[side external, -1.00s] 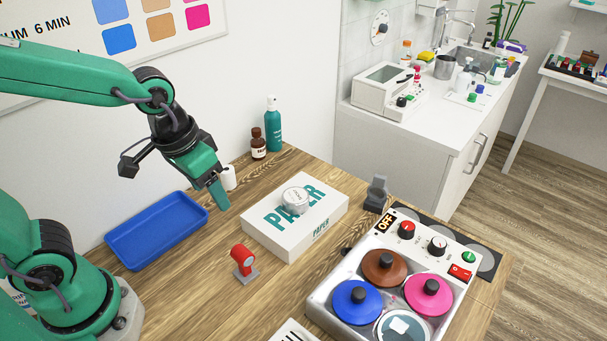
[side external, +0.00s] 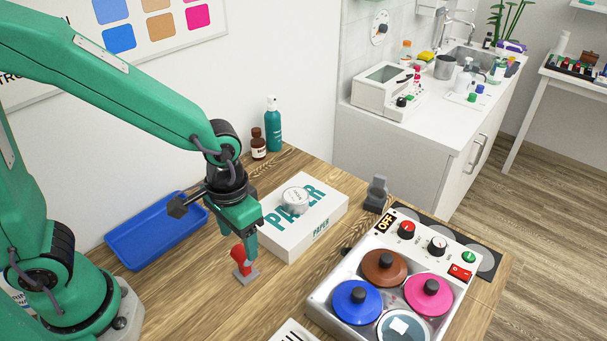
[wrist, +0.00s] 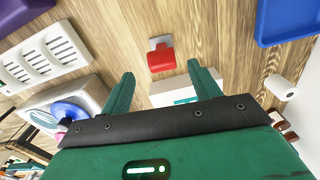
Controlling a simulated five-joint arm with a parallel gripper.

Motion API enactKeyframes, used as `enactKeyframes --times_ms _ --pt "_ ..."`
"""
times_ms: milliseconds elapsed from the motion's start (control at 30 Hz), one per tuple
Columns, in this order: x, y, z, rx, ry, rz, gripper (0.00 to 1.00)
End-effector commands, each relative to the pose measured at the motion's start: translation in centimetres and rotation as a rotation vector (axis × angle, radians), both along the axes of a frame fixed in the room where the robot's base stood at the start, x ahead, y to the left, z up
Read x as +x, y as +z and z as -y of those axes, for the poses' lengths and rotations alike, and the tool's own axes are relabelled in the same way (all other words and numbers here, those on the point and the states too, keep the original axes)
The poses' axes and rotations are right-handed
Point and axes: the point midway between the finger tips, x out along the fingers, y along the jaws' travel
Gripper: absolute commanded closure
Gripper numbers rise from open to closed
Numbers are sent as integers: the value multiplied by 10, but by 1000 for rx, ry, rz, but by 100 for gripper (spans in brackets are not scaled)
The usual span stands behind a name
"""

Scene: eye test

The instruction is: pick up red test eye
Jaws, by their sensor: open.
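The red test eye (side external: 237,257) stands upright on its small grey base on the wooden table, left of the white paper box. In the wrist view the red test eye (wrist: 161,60) shows beyond the fingertips, roughly centred between them. My gripper (side external: 248,248) is over the red test eye in the side view, and a finger hides part of it. In the wrist view my gripper (wrist: 160,72) has its two green fingers spread apart with nothing held between them. I cannot tell whether a finger touches the eye.
A blue tray (side external: 130,238) lies behind left. A grey test eye (side external: 376,193) stands beyond the box. A bath unit (side external: 325,296) with coloured lids occupies the front right.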

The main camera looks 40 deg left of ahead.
Motion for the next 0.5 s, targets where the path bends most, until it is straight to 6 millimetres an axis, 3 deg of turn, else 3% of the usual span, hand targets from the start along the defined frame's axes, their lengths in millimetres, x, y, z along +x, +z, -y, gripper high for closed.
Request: enactKeyframes --times_ms 200,500 --pt "0 -16 -1 1 0 -2 38" --pt "0 -19 -1 0 0 0 38"
